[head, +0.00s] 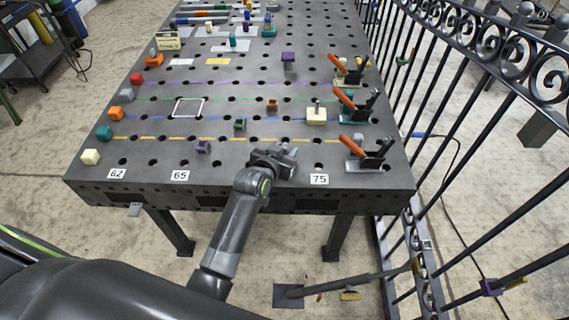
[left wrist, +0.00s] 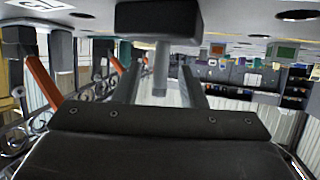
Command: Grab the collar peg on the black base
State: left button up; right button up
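In the left wrist view, which is upside down, a black base (left wrist: 158,19) sits against the tabletop, with a grey peg (left wrist: 160,69) standing out of its middle. My left gripper (left wrist: 160,82) is open. One finger is on each side of the peg, with a visible gap to it on both sides. In the head view my left gripper (head: 286,156) is low over the front of the dark table (head: 220,182), left of the 75 label. There I cannot tell the black base and peg apart from the dark gripper. My right gripper is not in view.
Toggle clamps with orange handles (head: 366,152) line the table's right side. A cream block with a peg (head: 316,115), a green block (head: 240,124) and a purple block (head: 202,147) stand nearby. A black scroll fence (head: 480,110) runs along the right.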

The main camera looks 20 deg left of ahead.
pick_arm(q)
grip_shut()
dwell(1.2)
jog(key=shift+r, duration=0.1)
